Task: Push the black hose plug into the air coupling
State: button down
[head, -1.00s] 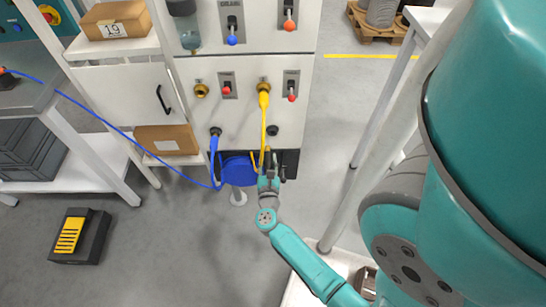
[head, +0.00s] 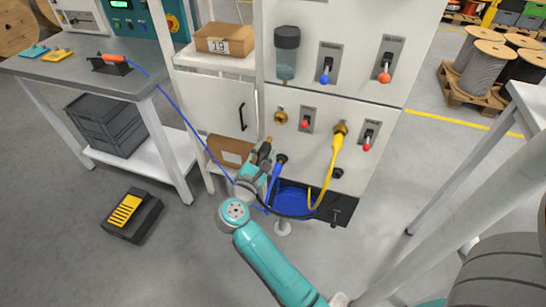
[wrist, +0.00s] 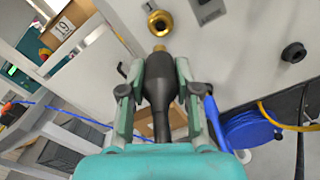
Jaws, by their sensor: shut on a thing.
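My gripper (head: 262,152) is shut on the black hose plug, which shows between the fingers in the wrist view (wrist: 158,82). Its brass tip (wrist: 159,48) points up toward the white panel. An empty brass coupling (head: 280,118) sits on the panel, above and right of the gripper in the head view. In the wrist view this coupling (wrist: 160,22) is just beyond the tip, with a gap between them. The panel lettering is too small to read, so I cannot confirm its label. A black hose (head: 288,214) curves below the gripper.
A yellow hose (head: 334,152) is plugged into another brass coupling at right. A blue hose (head: 274,178) enters a port right beside my gripper. A blue coil (head: 293,198) hangs below. A black round port (head: 337,173) is empty. A cardboard box (head: 226,150) is left behind the gripper.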

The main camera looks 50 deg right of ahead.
aim_at(271, 138)
jog(key=shift+x, duration=3.65)
jog(key=shift+x, duration=1.65)
jog(key=c, duration=0.7)
grip_release()
jog(key=shift+c, duration=0.2)
jog(key=v, duration=1.2)
jog(key=shift+s, duration=0.1)
